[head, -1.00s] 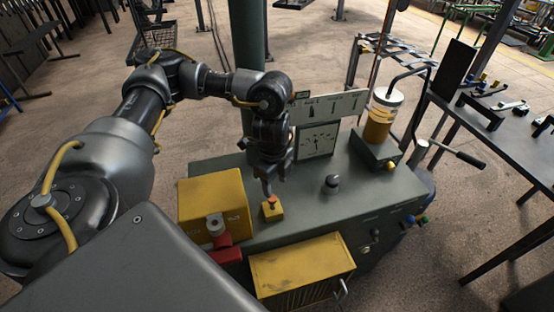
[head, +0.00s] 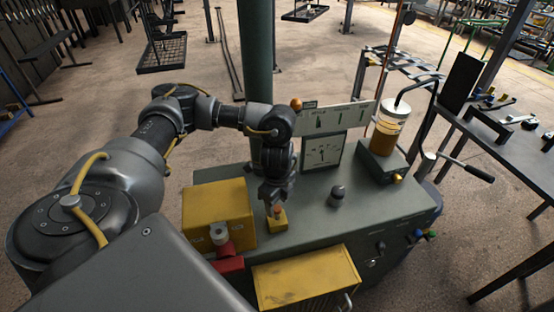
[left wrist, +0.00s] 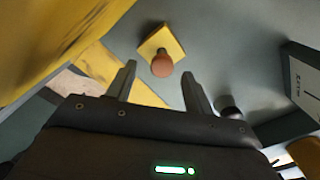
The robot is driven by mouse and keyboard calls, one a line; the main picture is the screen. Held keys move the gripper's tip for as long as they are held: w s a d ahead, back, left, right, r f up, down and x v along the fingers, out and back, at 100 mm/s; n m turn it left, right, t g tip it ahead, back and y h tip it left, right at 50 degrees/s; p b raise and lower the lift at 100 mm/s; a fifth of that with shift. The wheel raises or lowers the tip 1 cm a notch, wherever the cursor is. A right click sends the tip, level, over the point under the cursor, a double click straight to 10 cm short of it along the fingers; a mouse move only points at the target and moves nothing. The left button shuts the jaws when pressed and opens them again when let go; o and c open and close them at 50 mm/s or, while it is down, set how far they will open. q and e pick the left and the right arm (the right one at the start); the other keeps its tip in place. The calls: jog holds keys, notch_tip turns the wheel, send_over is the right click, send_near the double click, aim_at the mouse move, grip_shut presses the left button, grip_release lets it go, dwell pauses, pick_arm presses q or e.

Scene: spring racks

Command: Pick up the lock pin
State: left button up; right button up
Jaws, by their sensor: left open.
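What I take for the lock pin (head: 277,210) has an orange-brown round head and stands upright on a small yellow block (head: 279,222) on the grey-green bench top. In the left wrist view the pin's head (left wrist: 161,66) lies ahead, between the lines of my two fingers, with the yellow block (left wrist: 157,40) around its foot. My left gripper (head: 274,202) points down just above the pin; it is open and empty, as its fingers show apart in the left wrist view (left wrist: 159,72). I cannot tell whether the fingertips are level with the head. My right gripper is out of view.
A yellow box (head: 217,208) with a red part (head: 228,262) stands left of the pin. A dark knob (head: 337,196) and a dial plate (head: 321,153) are to the right and behind. A yellow box (head: 305,278) is in front. A green post (head: 256,60) rises behind.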

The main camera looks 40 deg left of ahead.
aim_at(277, 208)
pick_arm(q)
notch_tip(277, 208, down, 4)
jog(key=shift+w+a+f, duration=0.1)
jog(key=shift+c, duration=0.4)
jog(key=c, duration=0.9)
grip_shut()
jog(key=shift+r, duration=0.2)
